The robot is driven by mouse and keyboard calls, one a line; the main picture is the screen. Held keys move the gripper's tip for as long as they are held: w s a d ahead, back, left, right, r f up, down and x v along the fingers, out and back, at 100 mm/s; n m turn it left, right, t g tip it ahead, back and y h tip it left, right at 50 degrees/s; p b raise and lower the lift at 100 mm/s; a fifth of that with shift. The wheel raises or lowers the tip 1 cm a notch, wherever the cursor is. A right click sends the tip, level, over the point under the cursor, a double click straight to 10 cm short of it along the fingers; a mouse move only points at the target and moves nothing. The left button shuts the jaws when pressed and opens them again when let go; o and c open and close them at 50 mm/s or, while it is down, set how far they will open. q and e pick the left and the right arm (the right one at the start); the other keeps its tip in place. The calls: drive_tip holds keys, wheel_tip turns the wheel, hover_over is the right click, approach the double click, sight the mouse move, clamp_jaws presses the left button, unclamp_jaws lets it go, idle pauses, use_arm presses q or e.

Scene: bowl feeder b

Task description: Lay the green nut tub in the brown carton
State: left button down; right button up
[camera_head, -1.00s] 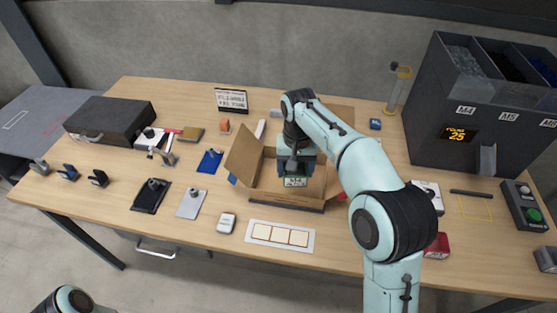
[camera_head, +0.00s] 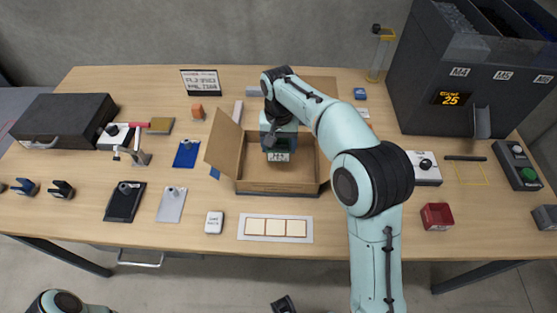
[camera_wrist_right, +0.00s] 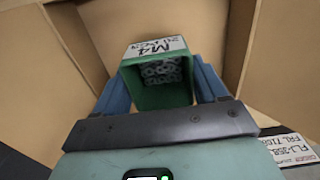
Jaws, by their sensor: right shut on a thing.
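The green nut tub (camera_wrist_right: 160,90) is in my right gripper (camera_wrist_right: 163,88), its blue fingers on either side. It has a white M4 label and grey nuts inside. In the head view the tub (camera_head: 279,156) is within the outline of the open brown carton (camera_head: 262,178), towards its back wall. The right gripper (camera_head: 279,142) is above it. In the wrist view the carton's walls (camera_wrist_right: 225,30) surround the tub. I cannot tell whether the tub touches the carton's floor.
A white card with square outlines (camera_head: 275,228) lies in front of the carton. A small white box (camera_head: 214,222) and a blue clipboard-like plate (camera_head: 187,153) are to its left. A red bin (camera_head: 436,216) is at the right, before the dark feeder (camera_head: 440,110).

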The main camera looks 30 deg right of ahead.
drive_tip(key=shift+f+b, duration=0.45)
drive_tip(key=shift+f, duration=2.75)
drive_tip(key=shift+f, duration=0.15)
drive_tip(key=o, duration=1.1)
drive_tip(key=shift+c, duration=0.2)
wheel_tip(320, 180, up, 12)
drive_tip(key=shift+r+p, duration=0.2)
drive_tip(key=shift+p, duration=0.95)
